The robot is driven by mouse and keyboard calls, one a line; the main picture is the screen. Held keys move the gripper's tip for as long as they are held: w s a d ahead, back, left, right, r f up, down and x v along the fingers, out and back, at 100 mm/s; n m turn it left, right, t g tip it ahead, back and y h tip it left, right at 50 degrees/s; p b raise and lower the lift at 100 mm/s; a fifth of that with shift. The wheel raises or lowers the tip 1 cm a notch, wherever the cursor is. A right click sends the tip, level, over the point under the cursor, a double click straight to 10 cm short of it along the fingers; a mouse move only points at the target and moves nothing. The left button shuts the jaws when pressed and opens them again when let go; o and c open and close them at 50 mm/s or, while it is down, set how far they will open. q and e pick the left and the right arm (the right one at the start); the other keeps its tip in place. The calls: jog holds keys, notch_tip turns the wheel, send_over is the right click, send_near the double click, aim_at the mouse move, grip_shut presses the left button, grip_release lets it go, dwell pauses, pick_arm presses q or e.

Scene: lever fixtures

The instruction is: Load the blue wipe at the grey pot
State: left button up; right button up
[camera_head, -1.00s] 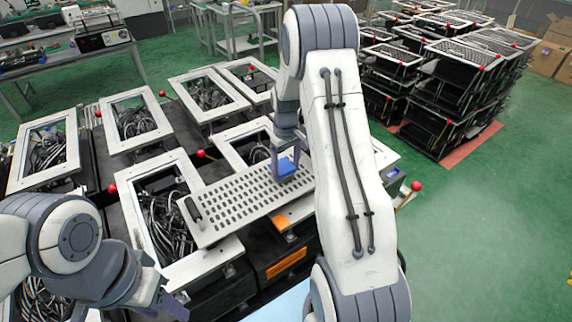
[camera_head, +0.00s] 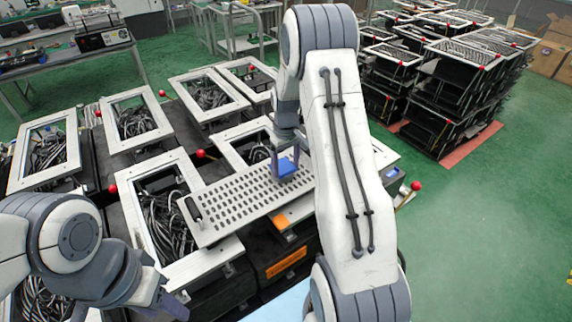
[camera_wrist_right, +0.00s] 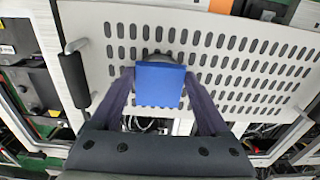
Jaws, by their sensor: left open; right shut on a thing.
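The blue wipe (camera_head: 286,167) is a small flat blue block between the fingers of my right gripper (camera_head: 285,163), over the perforated light plate. In the right wrist view the wipe (camera_wrist_right: 160,85) sits between the two dark fingers of the shut gripper (camera_wrist_right: 162,88). A grey rounded thing, likely the grey pot (camera_wrist_right: 157,57), shows past the wipe's far edge; the wipe hides most of it. I cannot tell whether wipe and pot touch. My left gripper (camera_head: 172,303) is open and empty at the lower left, away from the wipe.
The perforated plate (camera_head: 235,203) with a black handle (camera_head: 194,208) lies across open framed boxes of cables. Red knobs (camera_head: 417,186) stand up among the boxes. Stacked crates (camera_head: 445,90) stand at the back right. Green floor at the right is clear.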

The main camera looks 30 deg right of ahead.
aim_at(286, 169)
notch_tip(286, 169, up, 7)
jog(key=p, duration=0.5)
jog(key=shift+p, duration=0.3)
jog(key=shift+f, duration=0.1)
dwell(0.6)
